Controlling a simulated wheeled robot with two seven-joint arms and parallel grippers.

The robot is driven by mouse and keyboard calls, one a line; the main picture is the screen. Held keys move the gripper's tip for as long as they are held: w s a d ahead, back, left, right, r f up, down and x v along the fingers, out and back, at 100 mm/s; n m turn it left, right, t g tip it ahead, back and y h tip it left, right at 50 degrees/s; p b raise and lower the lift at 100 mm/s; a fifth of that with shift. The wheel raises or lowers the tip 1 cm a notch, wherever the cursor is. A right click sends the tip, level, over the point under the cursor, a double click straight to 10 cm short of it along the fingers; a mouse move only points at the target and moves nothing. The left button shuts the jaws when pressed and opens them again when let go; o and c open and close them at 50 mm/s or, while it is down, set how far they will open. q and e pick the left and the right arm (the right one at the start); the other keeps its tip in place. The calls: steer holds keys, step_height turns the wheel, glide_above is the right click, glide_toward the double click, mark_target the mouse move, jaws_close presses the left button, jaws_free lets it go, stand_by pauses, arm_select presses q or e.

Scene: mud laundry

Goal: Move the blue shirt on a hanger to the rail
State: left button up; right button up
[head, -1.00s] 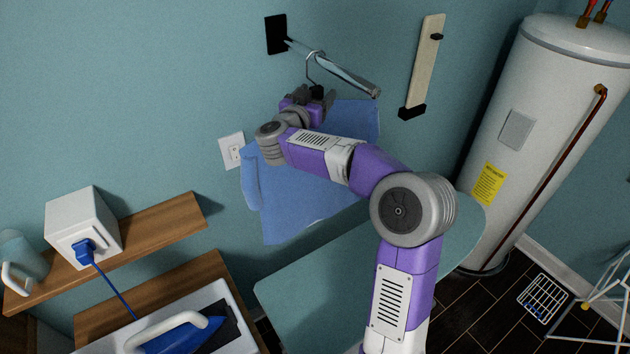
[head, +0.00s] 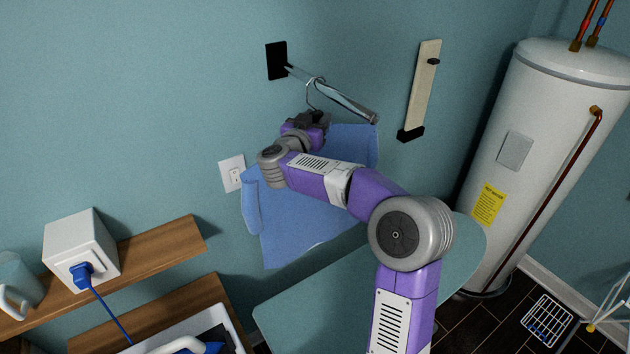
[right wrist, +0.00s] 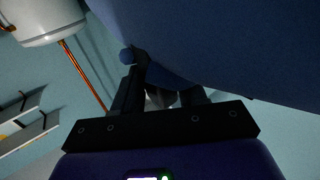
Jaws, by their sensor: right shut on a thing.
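The blue shirt (head: 305,225) hangs on its hanger in front of the wall in the head view. The hanger's thin hook (head: 311,92) loops over the wall rail (head: 345,101) in the picture; I cannot tell whether it bears on it. My right gripper (head: 318,121) is shut on the hanger just below the hook, at the shirt's top. In the right wrist view the shirt (right wrist: 235,40) fills the upper right, close above my gripper (right wrist: 160,95). The grip itself is dark there. My left gripper is not in view.
A water heater (head: 535,150) stands at the right. An ironing board (head: 285,312) lies below the shirt. A wooden shelf (head: 165,250) with a white box (head: 78,250) is at the left. A pale wall panel (head: 424,85) is right of the rail.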

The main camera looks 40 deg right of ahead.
steer(key=shift+w+a+r, duration=0.1)
steer(key=shift+a+r, duration=0.05)
steer(key=shift+r, duration=0.15)
steer(key=shift+r, duration=1.15)
steer(key=shift+w+a+b, duration=0.2)
steer(key=shift+a+b, duration=0.35)
steer(key=shift+a, duration=1.75)
steer(key=shift+w+a+p, duration=0.15)
steer(key=shift+a+p, duration=0.35)
steer(key=shift+a, duration=0.95)
steer(key=shift+w+a+p, duration=0.2)
steer(key=shift+a+p, duration=0.35)
steer(key=shift+a, duration=0.9)
steer(key=shift+w+a+p, duration=0.15)
steer(key=shift+a+p, duration=0.35)
steer(key=shift+a, duration=1.15)
steer(key=shift+f, duration=0.1)
